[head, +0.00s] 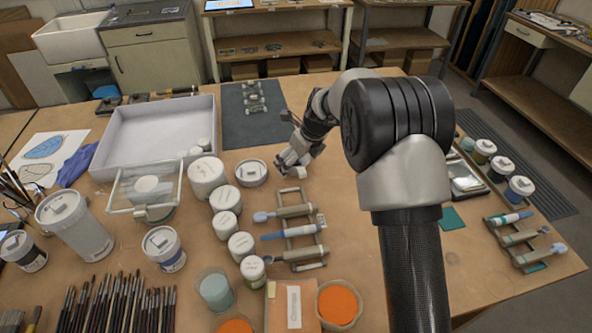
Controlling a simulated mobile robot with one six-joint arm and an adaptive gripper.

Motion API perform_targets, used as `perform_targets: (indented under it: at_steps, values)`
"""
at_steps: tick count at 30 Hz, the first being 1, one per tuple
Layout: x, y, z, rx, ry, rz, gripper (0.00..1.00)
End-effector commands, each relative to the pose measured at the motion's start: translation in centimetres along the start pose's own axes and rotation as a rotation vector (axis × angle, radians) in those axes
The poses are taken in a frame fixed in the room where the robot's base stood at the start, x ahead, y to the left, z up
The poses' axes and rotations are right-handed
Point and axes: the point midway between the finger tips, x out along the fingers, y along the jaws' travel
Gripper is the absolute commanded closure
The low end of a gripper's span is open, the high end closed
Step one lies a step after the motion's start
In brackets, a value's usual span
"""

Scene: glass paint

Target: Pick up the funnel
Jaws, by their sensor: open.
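My gripper (293,161) is open, pointing down over the middle of the table, just right of a round white container (252,173). A small pale piece shows at the fingertips, but I cannot tell whether it is part of my gripper or a separate object. I cannot clearly make out a funnel in the head view. My arm hides part of the table to the right of the gripper.
A white tray (122,142) stands at the back left beside a dark mat (240,128). Several white jars (207,177) form a row left of a rack of tools (293,236). Brushes (120,302) and orange pots (339,303) are in front. More jars stand at right.

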Motion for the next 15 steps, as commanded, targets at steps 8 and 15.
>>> perform_targets:
  at_steps: [8, 15]
  values:
    - [0.08, -0.02, 0.12, 0.000, -0.002, -0.001, 0.12]
    - [0.07, -0.02, 0.10, 0.000, -0.002, -0.001, 0.28]
